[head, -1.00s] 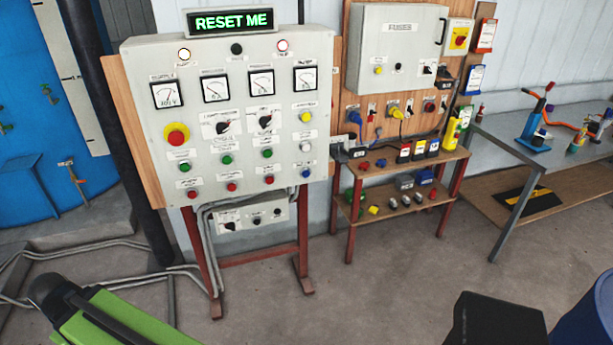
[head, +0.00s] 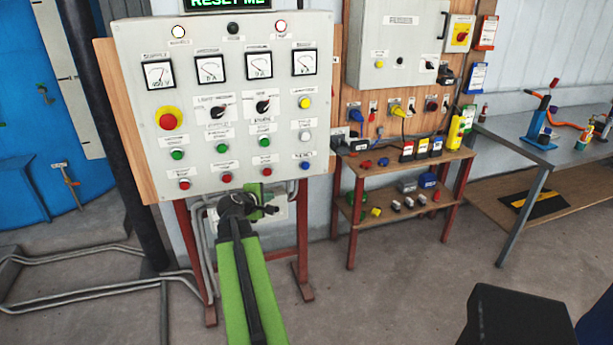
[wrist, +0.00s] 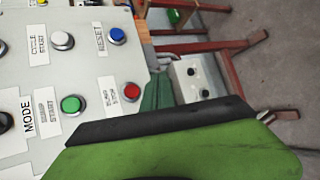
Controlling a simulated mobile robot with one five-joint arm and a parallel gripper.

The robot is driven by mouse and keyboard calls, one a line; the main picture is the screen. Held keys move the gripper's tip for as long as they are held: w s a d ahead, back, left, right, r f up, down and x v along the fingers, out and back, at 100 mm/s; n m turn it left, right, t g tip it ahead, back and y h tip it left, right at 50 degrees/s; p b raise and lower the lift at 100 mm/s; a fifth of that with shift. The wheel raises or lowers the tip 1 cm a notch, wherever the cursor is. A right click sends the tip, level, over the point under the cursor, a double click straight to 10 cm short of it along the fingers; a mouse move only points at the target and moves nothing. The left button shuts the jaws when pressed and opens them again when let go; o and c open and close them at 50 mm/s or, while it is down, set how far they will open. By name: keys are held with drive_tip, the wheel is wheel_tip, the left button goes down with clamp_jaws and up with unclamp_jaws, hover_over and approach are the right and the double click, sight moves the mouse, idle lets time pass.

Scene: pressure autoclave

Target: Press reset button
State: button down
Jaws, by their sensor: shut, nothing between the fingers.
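The reset button is the blue round button (wrist: 117,34) with a RESET label in the wrist view. It also shows in the head view at the lower right of the grey control panel (head: 235,105). The lit sign (head: 228,3) on top reads RESET ME, partly cut off by the frame. My gripper (head: 262,193) is in front of the panel's lower edge, left of and below the blue button, apart from it. It is shut and empty. Its green and black body fills the bottom of the wrist view; its fingertips are hard to make out.
A red stop button (wrist: 132,91), a green button (wrist: 72,105) and a white button (wrist: 62,40) sit close to the blue one. A small lower box (wrist: 197,78) is below the panel. A shelf (head: 400,155) with parts stands right of the panel.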

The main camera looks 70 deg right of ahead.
sight(305, 166)
drive_tip(key=s+d+r+n+g+h+b, duration=0.1)
drive_tip(key=s+d+r+n+h+b, duration=0.1)
drive_tip(key=s+d, duration=0.8)
drive_tip(key=s, duration=0.3)
drive_tip(key=shift+n+g+h, duration=0.3)
drive_tip(key=shift+n, duration=0.1)
drive_tip(key=w+d, duration=0.2)
drive_tip(key=d, duration=0.1)
drive_tip(key=w+d, duration=0.3)
drive_tip(key=shift+w+d, duration=0.25)
drive_tip(key=shift+d, duration=0.05)
drive_tip(key=shift+d, duration=0.15)
idle(0.9)
drive_tip(key=shift+w+d, duration=0.2)
drive_tip(key=shift+w, duration=0.1)
